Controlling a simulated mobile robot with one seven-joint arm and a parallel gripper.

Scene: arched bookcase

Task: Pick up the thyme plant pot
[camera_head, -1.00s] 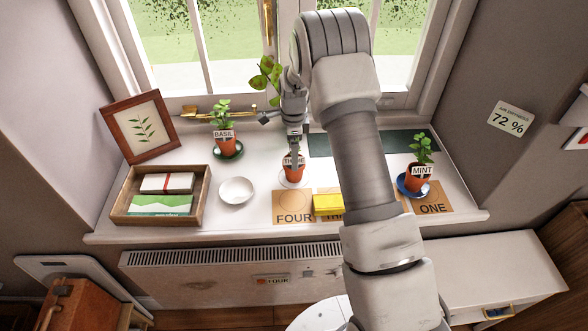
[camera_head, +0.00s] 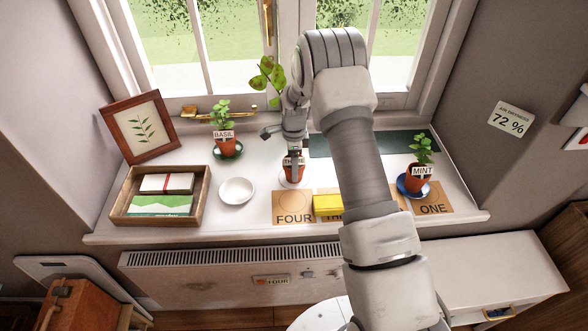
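The thyme pot (camera_head: 293,170) is a small terracotta pot with a partly covered white label. It stands upright on the windowsill, behind the card marked FOUR (camera_head: 293,207), with a pale round saucer under it. My gripper (camera_head: 295,152) points down at the top of this pot, at its label and rim. The gripper and wrist hide much of the pot's upper part and its plant. I cannot tell whether the fingers are closed on the pot. Leafy stems (camera_head: 267,80) show behind my wrist; where they are rooted is hidden.
The basil pot (camera_head: 225,146) stands left on a green saucer, the mint pot (camera_head: 417,178) right on a blue saucer. A yellow block (camera_head: 327,205) lies right of FOUR.

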